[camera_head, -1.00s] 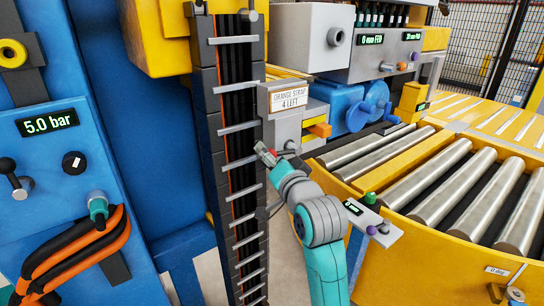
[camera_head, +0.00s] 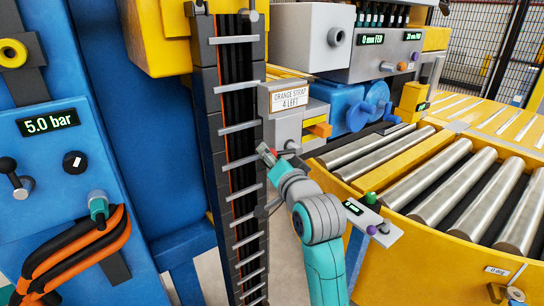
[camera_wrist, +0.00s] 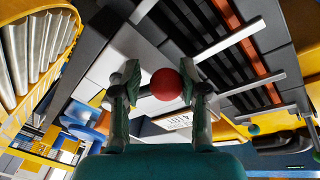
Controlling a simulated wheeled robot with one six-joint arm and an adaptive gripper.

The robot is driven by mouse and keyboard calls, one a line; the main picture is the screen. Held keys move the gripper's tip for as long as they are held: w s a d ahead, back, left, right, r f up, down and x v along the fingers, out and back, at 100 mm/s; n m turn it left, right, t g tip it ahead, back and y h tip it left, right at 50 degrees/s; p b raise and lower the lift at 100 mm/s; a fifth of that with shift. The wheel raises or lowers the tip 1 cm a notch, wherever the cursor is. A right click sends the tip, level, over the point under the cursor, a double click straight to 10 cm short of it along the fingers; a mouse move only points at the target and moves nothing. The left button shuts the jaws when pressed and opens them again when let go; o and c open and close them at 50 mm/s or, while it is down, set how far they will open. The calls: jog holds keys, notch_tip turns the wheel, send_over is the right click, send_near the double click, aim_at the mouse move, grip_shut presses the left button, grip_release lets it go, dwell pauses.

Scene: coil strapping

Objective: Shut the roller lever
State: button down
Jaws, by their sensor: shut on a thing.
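My gripper (camera_head: 268,155) is at the front of the grey box marked "ORANGE STRAP 4 LEFT" (camera_head: 289,98), just right of the tall black ladder-like strap channel (camera_head: 240,130). In the wrist view my gripper (camera_wrist: 160,72) has its two fingers closed on either side of a red ball knob (camera_wrist: 166,84), touching it. I take the knob to be the end of the roller lever. The lever's shaft is hidden behind the knob and fingers, so its angle cannot be told.
A yellow roller conveyor (camera_head: 440,185) stands close on the right of my arm. A blue panel reading 5.0 bar (camera_head: 48,123), with looped orange and black hoses (camera_head: 70,255), is on the left. Blue handwheels (camera_head: 376,97) sit behind the grey box.

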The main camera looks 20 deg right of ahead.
aim_at(277, 152)
jog(key=r+m, duration=0.1)
jog(key=m, duration=0.1)
jog(key=d+r+m+g, duration=0.1)
jog(key=r+m, duration=0.1)
jog(key=shift+w+d+r, duration=0.15)
jog(key=shift+r, duration=0.05)
jog(key=shift+w+d+r+m+g, duration=0.15)
jog(key=shift+d+r+m+g, duration=0.25)
jog(key=shift+m, duration=0.5)
jog(key=shift+w+d+r+m+y, duration=0.25)
jog(key=shift+d+r+m, duration=0.3)
jog(key=shift+m, duration=0.45)
jog(key=c, duration=0.6)
grip_release()
jog(key=shift+d+f, duration=0.1)
jog(key=shift+d, duration=0.1)
jog(key=shift+a+g+y, duration=0.15)
jog(key=shift+g+y, duration=0.1)
jog(key=shift+g, duration=0.05)
jog(key=shift+a, duration=0.1)
